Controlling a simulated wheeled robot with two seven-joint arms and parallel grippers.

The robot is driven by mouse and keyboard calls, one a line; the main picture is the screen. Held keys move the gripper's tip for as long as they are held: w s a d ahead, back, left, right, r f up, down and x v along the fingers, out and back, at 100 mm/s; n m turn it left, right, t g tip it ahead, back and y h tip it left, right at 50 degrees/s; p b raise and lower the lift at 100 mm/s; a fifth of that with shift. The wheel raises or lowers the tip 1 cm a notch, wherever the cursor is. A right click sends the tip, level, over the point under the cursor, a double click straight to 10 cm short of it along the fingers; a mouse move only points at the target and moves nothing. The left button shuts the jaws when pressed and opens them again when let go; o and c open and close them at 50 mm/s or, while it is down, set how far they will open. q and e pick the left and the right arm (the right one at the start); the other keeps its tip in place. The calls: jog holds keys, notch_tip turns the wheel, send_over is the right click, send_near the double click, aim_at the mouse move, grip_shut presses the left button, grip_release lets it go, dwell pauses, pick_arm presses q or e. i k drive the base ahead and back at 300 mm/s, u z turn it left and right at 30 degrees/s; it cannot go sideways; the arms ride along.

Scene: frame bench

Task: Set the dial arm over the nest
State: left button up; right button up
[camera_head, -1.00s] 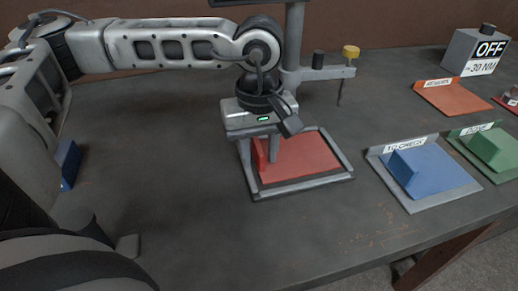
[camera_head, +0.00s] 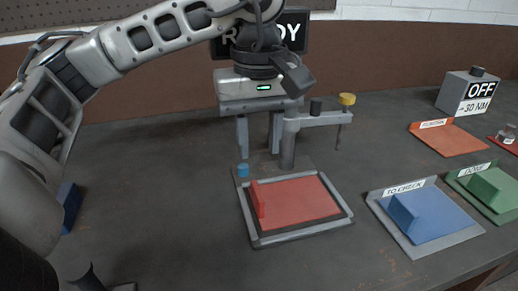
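The nest (camera_head: 250,226) is a grey square frame on the bench, with a red plate (camera_head: 300,199) lying inside it. The plate has a raised rib on its left side. The dial arm (camera_head: 322,120) is a grey horizontal bar on a post (camera_head: 287,151) behind the nest. It points right, and its yellow-topped dial (camera_head: 347,99) and thin probe stand behind and right of the nest, not over it. My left gripper (camera_head: 259,146) is open and empty, above and behind the nest, its right finger close to the post. Contact cannot be told. My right gripper is out of view.
A small blue cylinder (camera_head: 242,170) stands at the nest's back left corner. To the right lie blue (camera_head: 432,216), green (camera_head: 494,190) and orange (camera_head: 448,140) trays and a grey box marked OFF (camera_head: 468,94). A blue block (camera_head: 70,206) is at left.

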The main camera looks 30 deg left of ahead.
aim_at(315, 118)
jog(key=k, duration=1.5)
